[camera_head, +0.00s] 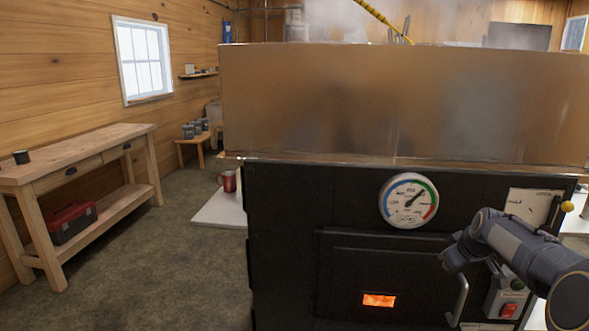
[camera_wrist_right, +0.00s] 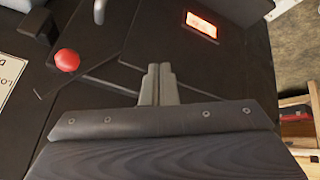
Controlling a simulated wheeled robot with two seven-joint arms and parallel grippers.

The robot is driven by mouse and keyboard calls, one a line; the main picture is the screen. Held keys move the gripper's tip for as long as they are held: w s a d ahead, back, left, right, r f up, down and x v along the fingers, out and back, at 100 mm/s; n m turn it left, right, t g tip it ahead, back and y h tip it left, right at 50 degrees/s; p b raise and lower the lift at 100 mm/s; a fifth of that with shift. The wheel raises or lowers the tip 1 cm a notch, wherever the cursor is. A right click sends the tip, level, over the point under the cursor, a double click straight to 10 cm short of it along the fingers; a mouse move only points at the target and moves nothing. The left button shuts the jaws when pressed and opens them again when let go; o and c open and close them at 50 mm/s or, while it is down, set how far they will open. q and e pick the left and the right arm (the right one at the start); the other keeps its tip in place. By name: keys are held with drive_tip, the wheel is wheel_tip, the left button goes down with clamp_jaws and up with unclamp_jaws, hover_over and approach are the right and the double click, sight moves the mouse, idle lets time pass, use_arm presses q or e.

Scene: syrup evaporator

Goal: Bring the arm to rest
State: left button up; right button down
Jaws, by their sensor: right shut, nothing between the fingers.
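My right arm reaches in from the right edge in the head view, in front of the black evaporator front (camera_head: 285,250). My right gripper (camera_head: 450,262) is small and partly hard to make out there, near the firebox door (camera_head: 365,265). In the right wrist view its two grey fingers (camera_wrist_right: 158,72) are together with nothing between them, in front of the dark panel. My left gripper is in neither view.
A round gauge (camera_head: 408,200) sits above the door, and a curved handle (camera_head: 458,302) and red switch (camera_head: 508,310) are near my arm. A red knob (camera_wrist_right: 67,60) and glowing window (camera_wrist_right: 200,25) show in the wrist view. Open floor (camera_head: 170,270) lies left.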

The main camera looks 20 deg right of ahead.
drive_tip(key=s+a+r+m+y+p, duration=0.15)
drive_tip(key=s+a+r, duration=0.25)
drive_tip(key=a, duration=0.8)
drive_tip(key=s+a+r+n+y+p, duration=0.1)
drive_tip(key=s+a+r+y+p, duration=0.2)
drive_tip(key=a, duration=1)
drive_tip(key=s+a+f+m+y+p, duration=0.1)
drive_tip(key=s+a+f, duration=0.3)
drive_tip(key=s+a, duration=0.9)
drive_tip(key=shift+s+a+m+g+y, duration=0.25)
drive_tip(key=shift+s+m+g+y, duration=0.1)
drive_tip(key=shift+s+y, duration=0.15)
drive_tip(key=shift+s+d+r, duration=0.1)
